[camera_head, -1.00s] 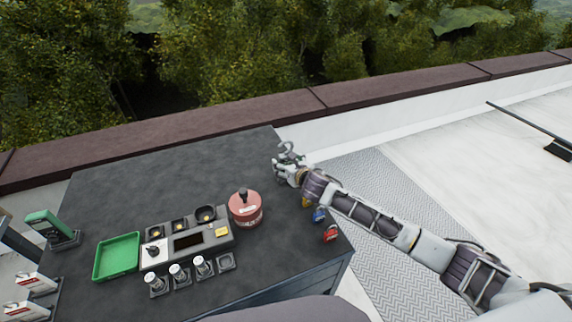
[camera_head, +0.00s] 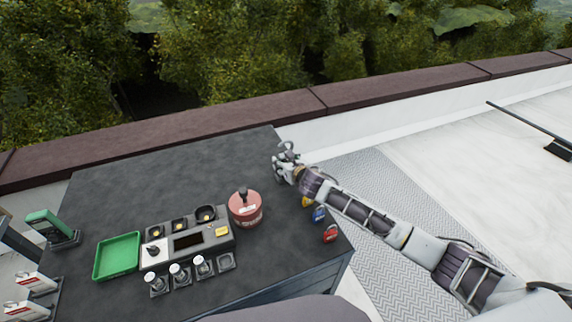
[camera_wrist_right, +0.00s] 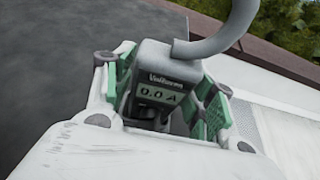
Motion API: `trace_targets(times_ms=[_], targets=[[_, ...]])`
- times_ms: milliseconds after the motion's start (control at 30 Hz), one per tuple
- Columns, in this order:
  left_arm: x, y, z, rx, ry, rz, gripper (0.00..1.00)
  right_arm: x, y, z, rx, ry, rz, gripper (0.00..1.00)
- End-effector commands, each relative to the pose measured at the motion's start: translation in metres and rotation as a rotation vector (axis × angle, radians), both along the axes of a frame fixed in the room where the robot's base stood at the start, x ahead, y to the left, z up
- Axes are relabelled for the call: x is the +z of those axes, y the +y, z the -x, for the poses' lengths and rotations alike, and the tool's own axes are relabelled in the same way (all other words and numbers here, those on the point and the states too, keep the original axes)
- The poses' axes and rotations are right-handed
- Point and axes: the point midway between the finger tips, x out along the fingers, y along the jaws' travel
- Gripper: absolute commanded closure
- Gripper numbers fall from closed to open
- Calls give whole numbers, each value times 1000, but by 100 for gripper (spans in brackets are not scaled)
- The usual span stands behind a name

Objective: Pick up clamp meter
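The clamp meter (camera_wrist_right: 162,85) is a dark grey device with a "0.0 A" display and a curved grey jaw. In the right wrist view it sits between the green-padded fingers of my right gripper (camera_wrist_right: 165,105), with pads against both sides. In the head view my right gripper (camera_head: 284,170) is at the right edge of the dark table, and the grey jaw of the meter (camera_head: 287,148) shows beyond it. The meter's lower end is hidden, and I cannot tell whether it touches the table.
The dark table (camera_head: 150,185) holds a red round lockout device (camera_head: 246,208), a grey panel (camera_head: 188,240), a green tray (camera_head: 117,256) and padlocks (camera_head: 330,234) near its right edge. A green device (camera_head: 48,226) stands at the left. The table's back is clear.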

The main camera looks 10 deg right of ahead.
Motion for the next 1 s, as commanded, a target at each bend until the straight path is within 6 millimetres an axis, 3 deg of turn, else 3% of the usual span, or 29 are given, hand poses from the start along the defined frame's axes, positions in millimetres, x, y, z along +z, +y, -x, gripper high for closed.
trace_targets(times_ms=[33, 300, 667, 1000], targets=[[0, 1, 0, 0, 0, -1, 29, 0, 0, 0, 0, 0, 0, 56], [0, 3, 0, -1, 0, -3, 29, 1, 0, 0, 0, -2, 0, 89], [0, 0, 0, 1, 0, 0, 29, 7, 0, -1, 1, -4, -1, 89], [3, -7, 1, 4, 1, 8, 29, 47, 0, -1, 1, -6, 1, 89]])
